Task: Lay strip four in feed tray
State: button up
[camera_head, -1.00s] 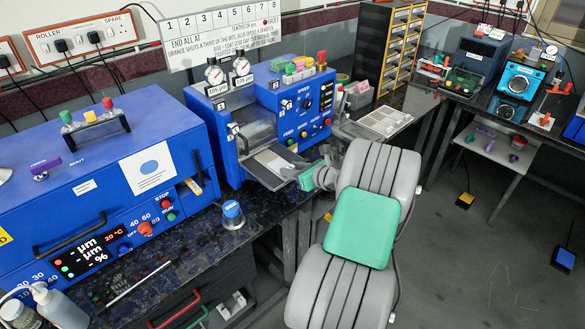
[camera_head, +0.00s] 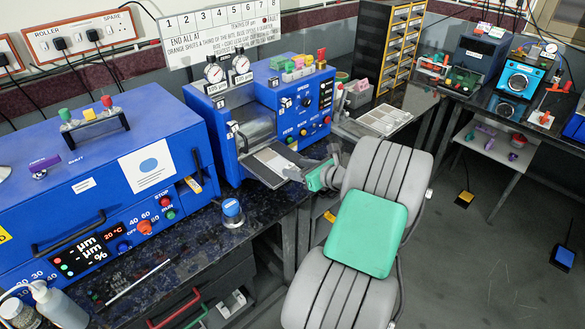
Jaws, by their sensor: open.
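The feed tray (camera_head: 262,176) juts from the front of the blue roller machine (camera_head: 245,95), below its metal roller. A flat pale grey piece (camera_head: 277,160) lies on the tray; it looks like a strip, but I cannot read any number on it. My gripper (camera_head: 291,174) is open at the tray's right edge, low and close to the pale piece. Its fingers look empty, though they are small and partly blend with the tray. I cannot tell whether they touch the tray.
A pale sectioned tray (camera_head: 384,121) lies on the bench to the right of the machine. A blue-lidded jar (camera_head: 232,212) stands on the dark bench in front. A large blue machine (camera_head: 110,190) fills the left. A black drawer rack (camera_head: 388,50) stands behind.

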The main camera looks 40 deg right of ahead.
jog(key=v, duration=0.9)
jog(key=w+a+n+g+y, duration=0.1)
jog(key=w+a+n+g, duration=0.2)
jog(key=a+n, duration=0.7)
jog(key=w+a+n+g+y, duration=0.1)
jog(key=w+a+n+g, duration=0.25)
jog(key=a+n, duration=0.7)
jog(key=s+a+r+n+g+h, duration=0.2)
jog(key=s+a+n+g, duration=0.1)
jog(key=s+a+n, duration=1)
jog(key=a+n, duration=0.2)
jog(key=shift+a+g, duration=0.35)
